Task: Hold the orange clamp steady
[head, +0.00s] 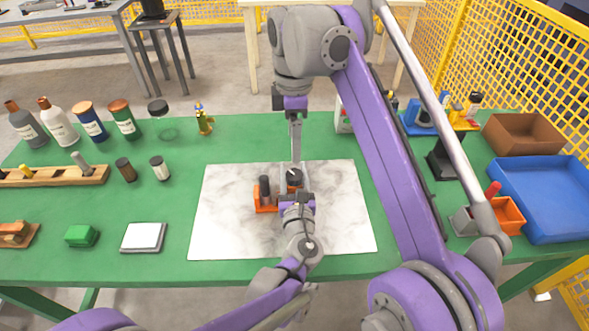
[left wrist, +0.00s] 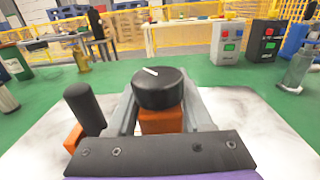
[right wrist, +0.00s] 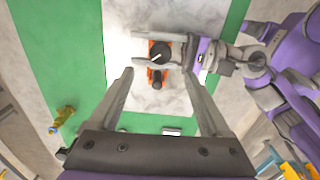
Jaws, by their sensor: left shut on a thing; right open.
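The orange clamp (head: 264,203) lies on the white marbled mat (head: 230,235). It has an upright black handle (left wrist: 85,108) and a round black knob (left wrist: 160,88) with a white line on top. My left gripper (head: 296,191) is shut on the clamp's orange part under the knob; in the left wrist view the fingers flank it. My right gripper (head: 296,150) points down from above, behind the clamp in the head view. In the right wrist view my right gripper (right wrist: 160,85) is open and empty, with the clamp (right wrist: 152,73) in sight between its fingers, apart from them.
The green table (head: 225,135) holds bottles and jars at the back left and a white block (head: 143,237) at the front left. A blue tray (head: 545,195), a brown bin (head: 523,133) and a small orange bin (head: 507,215) stand at the right. The mat around the clamp is clear.

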